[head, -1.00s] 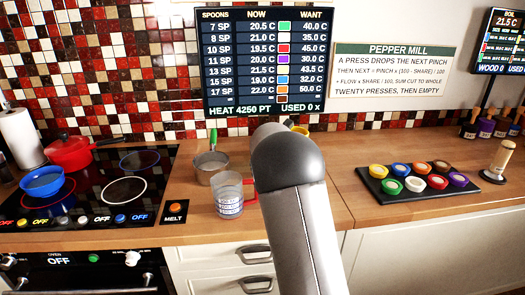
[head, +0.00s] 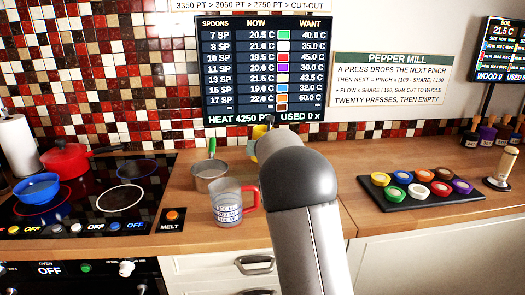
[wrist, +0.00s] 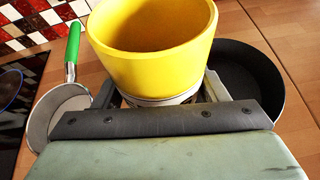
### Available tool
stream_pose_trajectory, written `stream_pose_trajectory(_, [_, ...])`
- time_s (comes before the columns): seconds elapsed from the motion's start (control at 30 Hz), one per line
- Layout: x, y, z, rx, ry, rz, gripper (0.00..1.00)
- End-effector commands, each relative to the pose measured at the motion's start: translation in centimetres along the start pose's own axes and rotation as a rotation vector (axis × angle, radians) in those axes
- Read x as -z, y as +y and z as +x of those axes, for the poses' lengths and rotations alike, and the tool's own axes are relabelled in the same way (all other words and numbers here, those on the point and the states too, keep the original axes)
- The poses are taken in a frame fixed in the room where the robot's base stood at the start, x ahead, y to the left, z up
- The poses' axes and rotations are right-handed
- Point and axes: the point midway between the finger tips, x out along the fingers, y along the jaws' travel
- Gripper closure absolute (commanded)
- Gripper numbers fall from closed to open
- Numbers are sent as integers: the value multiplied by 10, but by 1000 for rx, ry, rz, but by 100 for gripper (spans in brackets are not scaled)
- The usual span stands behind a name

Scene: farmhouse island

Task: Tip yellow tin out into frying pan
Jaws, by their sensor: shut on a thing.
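The yellow tin (wrist: 150,50) is between the fingers of my gripper (wrist: 160,92), which is shut on it. Its wide mouth and part of its yellow inner wall show; its bottom is hidden. In the head view a small part of the yellow tin (head: 263,146) shows past my arm. The black frying pan (wrist: 262,75) lies on the wooden counter, right of and behind the tin in the wrist view. The tin and gripper cover part of the pan, and my arm hides it in the head view.
A green-handled steel pan (head: 210,178) and a measuring jug (head: 230,205) stand left of my arm. The hob (head: 90,195) holds a red pot (head: 68,160) and a blue pan (head: 38,187). A black tray (head: 405,205) of coloured pots lies right; counter between is clear.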

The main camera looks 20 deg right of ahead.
Motion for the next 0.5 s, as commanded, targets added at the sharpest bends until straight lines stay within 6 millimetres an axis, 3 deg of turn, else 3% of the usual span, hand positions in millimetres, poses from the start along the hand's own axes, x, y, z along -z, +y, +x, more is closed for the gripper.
stream_pose_trajectory(0.5, [2,0,-4,2,-2,3,72])
